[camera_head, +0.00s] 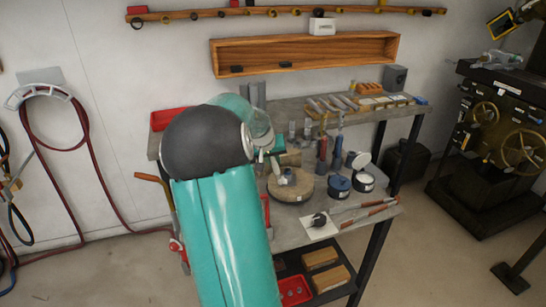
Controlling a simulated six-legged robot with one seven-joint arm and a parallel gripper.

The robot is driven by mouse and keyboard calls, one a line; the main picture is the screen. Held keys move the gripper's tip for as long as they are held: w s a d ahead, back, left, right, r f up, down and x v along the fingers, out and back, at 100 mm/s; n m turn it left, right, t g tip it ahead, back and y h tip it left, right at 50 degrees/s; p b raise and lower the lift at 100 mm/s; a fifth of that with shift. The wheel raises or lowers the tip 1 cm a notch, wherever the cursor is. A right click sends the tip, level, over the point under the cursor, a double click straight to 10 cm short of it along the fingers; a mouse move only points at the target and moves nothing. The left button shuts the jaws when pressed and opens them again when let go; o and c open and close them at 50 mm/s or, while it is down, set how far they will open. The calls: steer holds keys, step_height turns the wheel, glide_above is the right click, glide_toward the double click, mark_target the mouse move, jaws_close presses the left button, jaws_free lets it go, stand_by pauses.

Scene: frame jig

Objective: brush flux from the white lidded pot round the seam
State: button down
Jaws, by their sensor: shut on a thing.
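A small white pot (364,186) stands at the right part of the bench, its top showing dark. A pale round disc with a dark edge, perhaps its lid (358,160), stands tilted just behind it. A blue pot (339,189) sits just left of the white one. A round wooden-looking disc (290,191) bears a small pale workpiece (287,177); I cannot make out a seam on it.
The grey bench (295,228) has a white sheet (320,226) with a dark round thing on it, beside long red-handled tools (367,215). Upright red and blue bottles or tools (338,152) stand behind the pots. A wooden wall shelf (305,53) hangs above the back.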

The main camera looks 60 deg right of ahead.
steer(key=shift+r, duration=3.5)
